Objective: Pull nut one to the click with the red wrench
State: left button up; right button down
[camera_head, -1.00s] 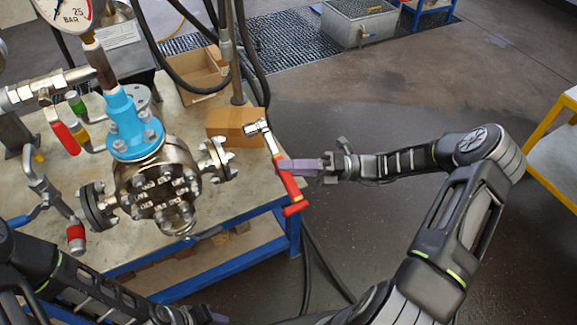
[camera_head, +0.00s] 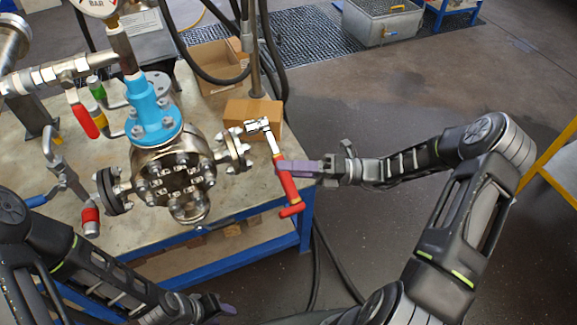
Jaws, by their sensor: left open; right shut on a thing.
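The red wrench (camera_head: 285,181) has a red handle and a silver socket head. The flanged vessel (camera_head: 172,172) stands on the table with a blue neck flange and several bolts and nuts. I cannot tell which nut is nut one. My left gripper (camera_head: 224,309) is open and low at the bottom of the view, below the table's front edge.
The table (camera_head: 150,243) has a blue frame. A cardboard block (camera_head: 253,114) and an open box (camera_head: 215,68) stand behind the wrench. Hoses and a post rise there. Valves with coloured handles (camera_head: 84,120) crowd the left.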

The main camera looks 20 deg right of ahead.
jog(key=shift+a+r, duration=0.1)
jog(key=shift+a, duration=0.15)
jog(key=shift+a+p, duration=0.45)
jog(key=shift+a, duration=0.5)
jog(key=shift+s, duration=0.1)
